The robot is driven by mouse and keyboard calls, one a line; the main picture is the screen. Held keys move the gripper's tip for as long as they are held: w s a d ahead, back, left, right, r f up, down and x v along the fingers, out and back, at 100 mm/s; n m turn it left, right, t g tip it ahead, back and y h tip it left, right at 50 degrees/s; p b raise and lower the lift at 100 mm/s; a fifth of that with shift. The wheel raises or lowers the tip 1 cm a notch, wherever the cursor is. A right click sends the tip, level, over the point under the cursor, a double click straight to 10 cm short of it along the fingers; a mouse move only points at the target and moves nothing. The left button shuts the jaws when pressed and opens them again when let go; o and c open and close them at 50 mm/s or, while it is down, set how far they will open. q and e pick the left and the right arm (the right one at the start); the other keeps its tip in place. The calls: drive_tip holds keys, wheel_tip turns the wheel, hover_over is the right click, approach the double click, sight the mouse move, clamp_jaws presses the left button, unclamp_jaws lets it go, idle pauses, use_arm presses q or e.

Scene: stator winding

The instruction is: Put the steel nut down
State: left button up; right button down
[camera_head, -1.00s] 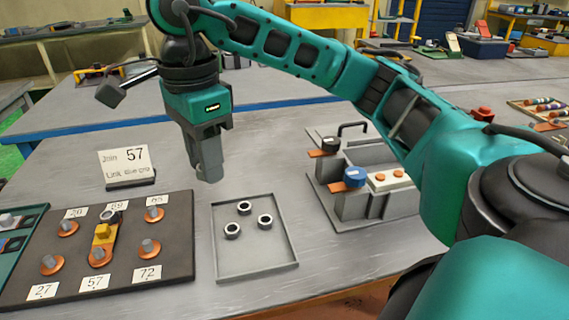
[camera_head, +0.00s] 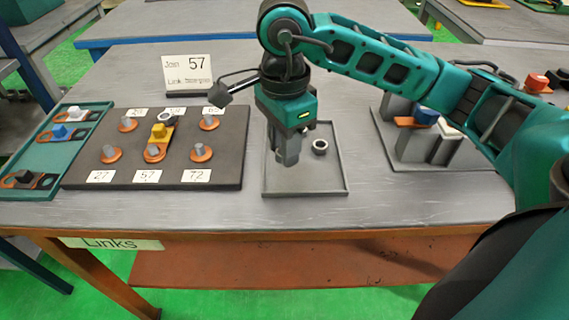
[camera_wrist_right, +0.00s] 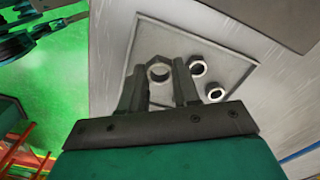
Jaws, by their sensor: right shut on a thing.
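My right gripper (camera_head: 290,160) points down over the grey tray (camera_head: 343,190) in the head view. In the right wrist view its two fingers (camera_wrist_right: 158,80) are shut on a steel nut (camera_wrist_right: 158,72), which sits between the fingertips. I cannot tell whether this nut touches the tray floor. Two other nuts lie in the tray in the wrist view, one farther (camera_wrist_right: 197,65) and one nearer (camera_wrist_right: 214,93). In the head view only one tray nut (camera_head: 320,147) shows, right of the gripper; the gripper hides part of the tray. My left gripper is out of view.
A dark board (camera_head: 215,174) with copper-based studs stands left of the tray, with a yellow link (camera_head: 158,143) on it. A green tray (camera_head: 30,152) of links is at far left. A card (camera_head: 188,75) reading 57 stands behind. A fixture (camera_head: 440,150) stands at right.

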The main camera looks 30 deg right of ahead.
sight(284, 176)
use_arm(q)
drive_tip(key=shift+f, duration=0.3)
use_arm(e)
drive_tip(key=shift+f, duration=2.2)
use_arm(q)
drive_tip(key=shift+b, duration=0.35)
use_arm(e)
drive_tip(key=shift+f, duration=0.1)
drive_tip(key=shift+f, duration=0.15)
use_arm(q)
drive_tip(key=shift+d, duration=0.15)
use_arm(e)
drive_tip(key=c, duration=0.8)
unclamp_jaws()
drive_tip(key=shift+r, duration=0.45)
use_arm(q)
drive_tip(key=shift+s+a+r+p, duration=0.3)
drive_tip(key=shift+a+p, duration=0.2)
drive_tip(key=shift+p, duration=0.5)
use_arm(e)
wheel_tip(284, 176, up, 12)
drive_tip(key=shift+f, duration=0.15)
